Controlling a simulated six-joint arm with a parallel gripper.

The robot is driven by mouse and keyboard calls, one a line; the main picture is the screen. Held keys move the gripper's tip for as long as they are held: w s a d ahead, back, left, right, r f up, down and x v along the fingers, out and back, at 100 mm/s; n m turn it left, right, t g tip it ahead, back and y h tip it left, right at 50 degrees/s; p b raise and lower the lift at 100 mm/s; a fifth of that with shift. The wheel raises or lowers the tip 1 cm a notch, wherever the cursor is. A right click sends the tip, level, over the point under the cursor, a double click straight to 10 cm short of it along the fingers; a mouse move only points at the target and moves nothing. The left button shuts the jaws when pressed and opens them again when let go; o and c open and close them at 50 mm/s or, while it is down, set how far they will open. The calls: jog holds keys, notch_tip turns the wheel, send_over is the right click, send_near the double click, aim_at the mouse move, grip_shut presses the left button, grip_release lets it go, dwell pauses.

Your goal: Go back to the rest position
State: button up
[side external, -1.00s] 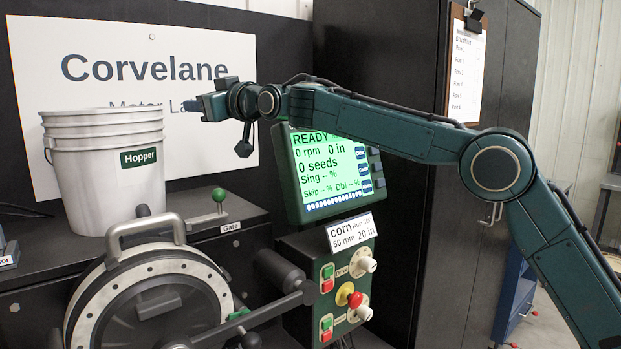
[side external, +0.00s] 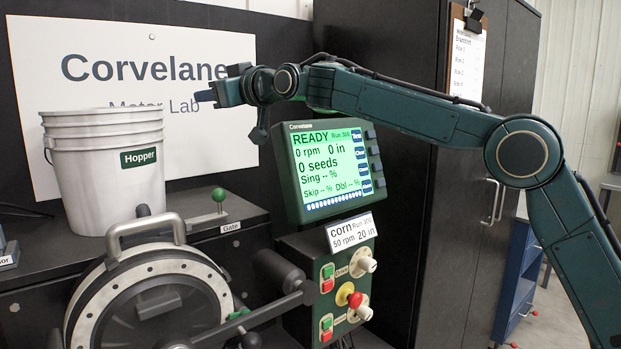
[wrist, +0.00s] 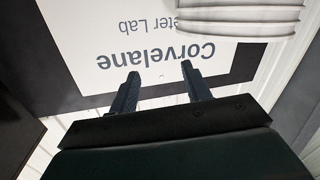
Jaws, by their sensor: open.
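My gripper (side external: 207,93) is in the air above and right of the white hopper bucket (side external: 100,170), in front of the Corvelane sign (side external: 60,30). It points left in the side view. In the wrist view my gripper (wrist: 160,82) shows two fingers spread apart with nothing between them. The sign (wrist: 120,40) and the ribbed bucket (wrist: 250,20) lie beyond the fingers, upside down. My arm reaches in from the right, above the lit monitor (side external: 333,170).
The monitor reads READY and 0 seeds. Below it are a corn card (side external: 351,232) and a control box (side external: 345,290). The round seed meter (side external: 150,310) with its handle is at front left. A green-knobbed gate lever (side external: 219,196) stands beside the bucket. A dark cabinet (side external: 450,230) is behind my arm.

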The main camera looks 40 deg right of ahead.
jog(key=s+d+g, duration=0.1)
jog(key=s+d, duration=0.1)
jog(key=s, duration=0.2)
jog(key=s+d+g, duration=0.1)
jog(key=s+d, duration=0.1)
jog(key=s, duration=0.2)
jog(key=s+d+m+g, duration=0.1)
jog(key=s+d, duration=0.1)
jog(key=s, duration=0.2)
jog(key=shift+s+d+f+h, duration=0.1)
jog(key=shift+s+f+h, duration=0.2)
jog(key=shift+f, duration=0.1)
jog(key=s+d+f+m+g, duration=0.1)
jog(key=s+d+f+g, duration=0.15)
jog(key=s+f, duration=0.45)
jog(key=s+d+f+m+g+h, duration=0.1)
jog(key=s+d+f, duration=0.15)
jog(key=s, duration=0.95)
jog(key=s+d+f+m+g, duration=0.1)
jog(key=s+d+f+g, duration=0.15)
jog(key=s+f, duration=0.45)
jog(key=s+d+f+g+h, duration=0.2)
jog(key=s+d+f, duration=0.2)
jog(key=s+f, duration=0.7)
jog(key=shift+s+d, duration=0.3)
jog(key=shift+s, duration=0.35)
